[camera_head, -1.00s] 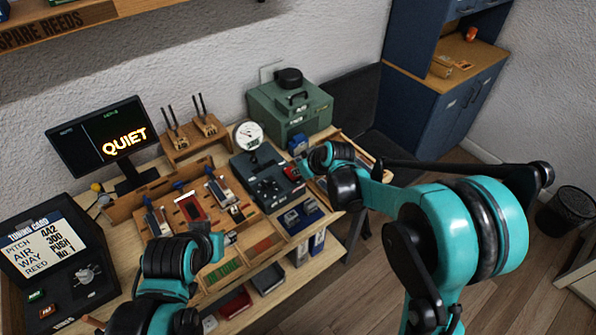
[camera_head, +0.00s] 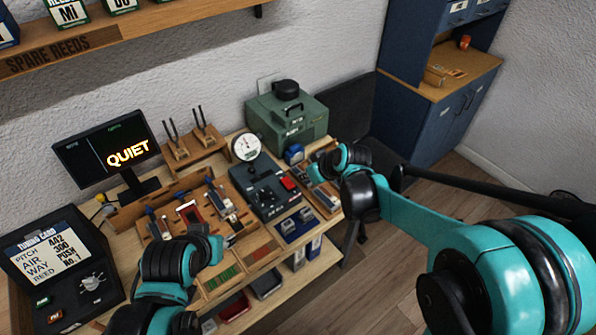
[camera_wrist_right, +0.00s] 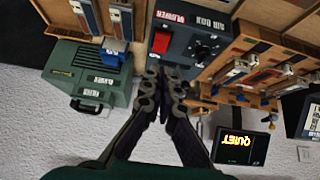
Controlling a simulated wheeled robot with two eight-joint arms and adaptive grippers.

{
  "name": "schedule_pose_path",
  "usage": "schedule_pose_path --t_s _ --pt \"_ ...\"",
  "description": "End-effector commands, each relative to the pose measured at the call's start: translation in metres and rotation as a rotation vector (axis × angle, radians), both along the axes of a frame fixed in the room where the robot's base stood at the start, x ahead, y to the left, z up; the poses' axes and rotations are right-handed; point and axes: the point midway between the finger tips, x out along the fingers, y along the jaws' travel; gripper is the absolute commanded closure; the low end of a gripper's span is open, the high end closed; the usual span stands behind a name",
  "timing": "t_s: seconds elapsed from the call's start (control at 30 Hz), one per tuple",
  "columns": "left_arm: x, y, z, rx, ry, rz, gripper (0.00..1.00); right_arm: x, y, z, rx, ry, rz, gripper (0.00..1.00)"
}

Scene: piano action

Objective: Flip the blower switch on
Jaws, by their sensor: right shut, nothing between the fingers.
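The blower switch (camera_head: 289,183) is a red rocker at the right end of a dark blue-grey box (camera_head: 264,196) on the bench. In the right wrist view the red switch (camera_wrist_right: 160,42) sits by the "BLOWER" label, and a black knob shows beside it. My right gripper (camera_wrist_right: 164,74) is shut and empty, with its tips just short of the box's edge near the switch; contact cannot be made out. In the head view its wrist is right of the box. My left arm (camera_head: 178,262) is over the bench's front left; its fingers are too hidden to read.
A round gauge (camera_head: 246,146) stands behind the box, and a green case (camera_head: 287,120) stands at the back. A monitor (camera_head: 107,143) reads "QUIET". Wooden trays with reeds fill the bench left of the box.

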Motion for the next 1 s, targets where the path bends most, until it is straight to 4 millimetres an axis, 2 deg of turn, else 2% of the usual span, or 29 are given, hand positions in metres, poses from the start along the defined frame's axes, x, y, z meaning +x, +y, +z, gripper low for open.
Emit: schedule_pose_path --t_s 0.1,0.23,0.87,1.0 --pt "0.000 0.000 0.006 0.000 0.000 0.000 0.60 -0.012 -0.009 0.012 0.000 0.000 -0.002 1.00" --pt "0.000 0.000 0.008 0.000 0.000 0.000 0.60 -0.018 -0.014 0.018 -0.001 0.000 -0.001 1.00" --pt "0.000 0.000 0.007 0.000 0.000 0.000 0.60 -0.022 -0.016 0.019 0.000 0.001 -0.005 1.00" --pt "0.000 0.000 0.000 0.000 0.000 0.000 0.60 -0.040 -0.029 0.024 -0.005 0.011 -0.059 1.00"
